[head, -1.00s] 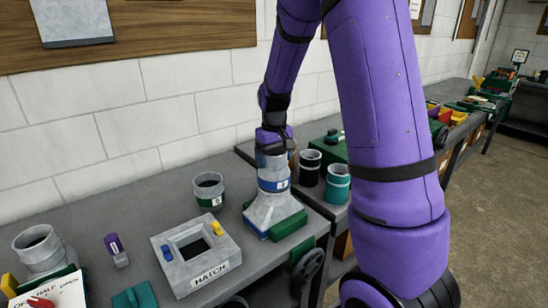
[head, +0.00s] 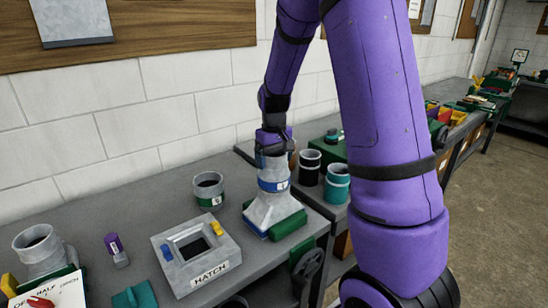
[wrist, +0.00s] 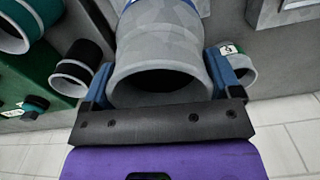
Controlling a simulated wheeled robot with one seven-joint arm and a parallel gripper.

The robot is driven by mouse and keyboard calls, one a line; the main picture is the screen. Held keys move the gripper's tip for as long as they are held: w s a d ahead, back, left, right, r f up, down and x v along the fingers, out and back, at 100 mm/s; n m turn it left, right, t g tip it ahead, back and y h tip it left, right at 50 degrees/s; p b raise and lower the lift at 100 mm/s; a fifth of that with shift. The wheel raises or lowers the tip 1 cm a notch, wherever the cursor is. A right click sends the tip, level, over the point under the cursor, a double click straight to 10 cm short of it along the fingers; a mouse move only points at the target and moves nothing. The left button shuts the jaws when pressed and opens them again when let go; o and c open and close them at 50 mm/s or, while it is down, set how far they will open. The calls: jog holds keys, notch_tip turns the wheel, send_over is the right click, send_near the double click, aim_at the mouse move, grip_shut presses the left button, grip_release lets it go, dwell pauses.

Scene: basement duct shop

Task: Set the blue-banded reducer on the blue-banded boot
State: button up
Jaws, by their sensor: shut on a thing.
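The blue-banded reducer (head: 271,171) is a grey round sleeve with a blue band and a white label near its lower end. It stands upright directly above the blue-banded boot (head: 272,211), a grey flared piece with blue along its base edge, in a green holder. The two look in line and touching, but I cannot tell whether the reducer is fully seated. My gripper (head: 273,143) is shut on the reducer's upper end. In the wrist view my gripper (wrist: 160,88) has a blue finger on each side of the reducer's open mouth (wrist: 163,83); the boot's joint is hidden.
A green-banded sleeve (head: 209,190) stands left of the boot. A grey hatch box (head: 222,266) lies in front of it. Black (head: 309,168) and teal (head: 337,186) banded sleeves stand close on the right. Bare bench (head: 110,215) lies to the left.

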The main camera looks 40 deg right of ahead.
jog(key=shift+f, duration=0.35)
jog(key=o, duration=1.1)
jog(key=shift+r, duration=5.55)
jog(key=s+a+r+t, duration=0.1)
jog(key=s+a+r, duration=0.3)
jog(key=s, duration=0.3)
jog(key=s+a+r+t, duration=0.2)
jog(key=s+a+r, duration=0.2)
jog(key=s+r, duration=0.15)
jog(key=s+a, duration=0.1)
jog(key=s, duration=0.3)
jog(key=s+a+t, duration=0.1)
jog(key=s+a, duration=0.1)
jog(key=s, duration=0.3)
jog(key=s+a+t, duration=0.1)
jog(key=s+a, duration=0.1)
jog(key=s, duration=0.3)
jog(key=shift+f+n, duration=0.15)
jog(key=shift+n, duration=0.25)
